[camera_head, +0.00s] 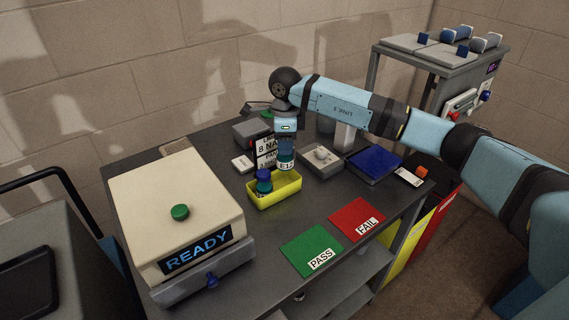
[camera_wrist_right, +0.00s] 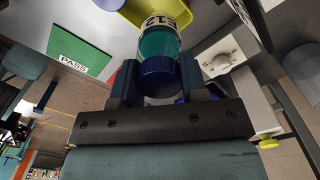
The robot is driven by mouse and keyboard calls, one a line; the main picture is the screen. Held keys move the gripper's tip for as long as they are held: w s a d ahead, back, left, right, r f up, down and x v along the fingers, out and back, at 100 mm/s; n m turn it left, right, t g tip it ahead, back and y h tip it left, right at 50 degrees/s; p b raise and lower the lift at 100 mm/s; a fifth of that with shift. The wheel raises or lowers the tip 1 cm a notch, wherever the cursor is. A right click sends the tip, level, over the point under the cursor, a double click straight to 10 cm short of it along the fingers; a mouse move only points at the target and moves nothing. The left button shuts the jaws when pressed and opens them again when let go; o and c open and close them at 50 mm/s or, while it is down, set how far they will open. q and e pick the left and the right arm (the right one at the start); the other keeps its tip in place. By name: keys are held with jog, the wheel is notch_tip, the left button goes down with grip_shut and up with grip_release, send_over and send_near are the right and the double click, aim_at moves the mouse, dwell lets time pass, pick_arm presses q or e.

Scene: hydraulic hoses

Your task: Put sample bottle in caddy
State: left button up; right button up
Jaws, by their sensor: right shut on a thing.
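My right gripper (camera_head: 286,147) points down over the far right part of the yellow caddy (camera_head: 278,197). It is shut on a sample bottle (camera_head: 286,166) with a white label reading E12. In the right wrist view the held bottle (camera_wrist_right: 158,45) is teal, with a dark blue cap (camera_wrist_right: 159,77) between the two fingers. The yellow caddy (camera_wrist_right: 180,11) shows beyond it. Whether the bottle's base touches the caddy floor cannot be told. Another blue-capped bottle (camera_head: 264,182) stands in the caddy's left part. My left gripper is not in view.
A cream machine (camera_head: 190,195) reading READY stands left of the caddy. A green PASS mat (camera_head: 311,248) and red FAIL mat (camera_head: 357,217) lie in front. A grey device (camera_head: 320,160) and a blue tray (camera_head: 374,162) are to the right. A sign stands behind the gripper.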

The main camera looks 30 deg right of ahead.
aim_at(285, 166)
notch_tip(285, 166, down, 3)
jog(key=shift+r, duration=0.1)
notch_tip(285, 166, down, 5)
jog(key=shift+r+p, duration=0.1)
jog(key=shift+p, duration=0.2)
jog(key=shift+f, duration=0.25)
jog(key=o, duration=0.9)
jog(key=shift+r, duration=0.1)
jog(key=shift+r, duration=0.1)
